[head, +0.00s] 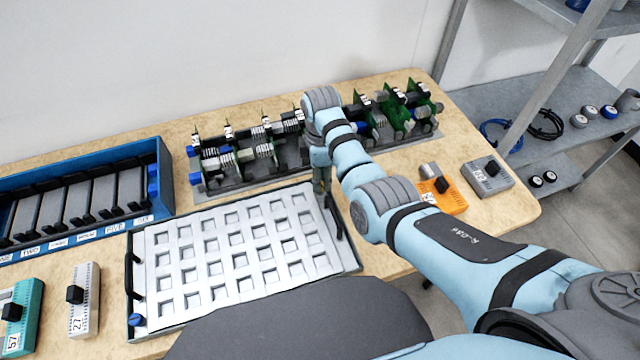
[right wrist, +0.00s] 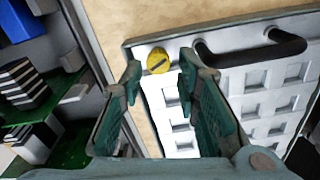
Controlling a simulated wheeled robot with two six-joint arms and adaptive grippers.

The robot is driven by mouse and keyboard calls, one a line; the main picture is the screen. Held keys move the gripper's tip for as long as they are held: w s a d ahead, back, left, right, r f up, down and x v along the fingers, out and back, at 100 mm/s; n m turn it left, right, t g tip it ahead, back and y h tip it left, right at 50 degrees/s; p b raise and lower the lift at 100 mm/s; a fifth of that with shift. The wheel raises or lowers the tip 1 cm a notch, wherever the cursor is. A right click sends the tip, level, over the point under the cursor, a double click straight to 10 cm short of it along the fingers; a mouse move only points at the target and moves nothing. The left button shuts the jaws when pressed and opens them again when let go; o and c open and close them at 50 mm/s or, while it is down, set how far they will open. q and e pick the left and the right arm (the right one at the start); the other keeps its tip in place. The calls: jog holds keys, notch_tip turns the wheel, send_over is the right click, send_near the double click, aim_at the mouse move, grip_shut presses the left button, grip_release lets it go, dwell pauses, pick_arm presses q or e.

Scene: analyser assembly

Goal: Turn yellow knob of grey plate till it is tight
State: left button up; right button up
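The grey plate (head: 345,258) lies on the wooden table, with rows of square recesses and a black handle on each short side. Its yellow knob (right wrist: 158,61) shows at a plate corner in the right wrist view, with a dark slot across it. In the head view my right gripper hides this knob. My right gripper (head: 323,188) points down at the plate's far right corner. In the right wrist view its fingers (right wrist: 160,70) are open, one on each side of the knob in the picture, with nothing between them gripped. My left gripper is not in view.
A rack of green circuit boards (head: 230,165) stands just behind the plate. A blue rack (head: 165,185) stands at the left. An orange block (head: 447,200) and a grey block (head: 487,178) lie at the right. A black plate handle (right wrist: 250,52) is close beside the knob.

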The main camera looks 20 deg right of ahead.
notch_tip(320, 180, down, 2)
jog(key=shift+w+f, duration=0.15)
jog(key=shift+f+b, duration=0.35)
jog(key=shift+f, duration=0.05)
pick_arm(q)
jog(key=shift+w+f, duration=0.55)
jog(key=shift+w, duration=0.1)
pick_arm(e)
jog(key=shift+r, duration=0.1)
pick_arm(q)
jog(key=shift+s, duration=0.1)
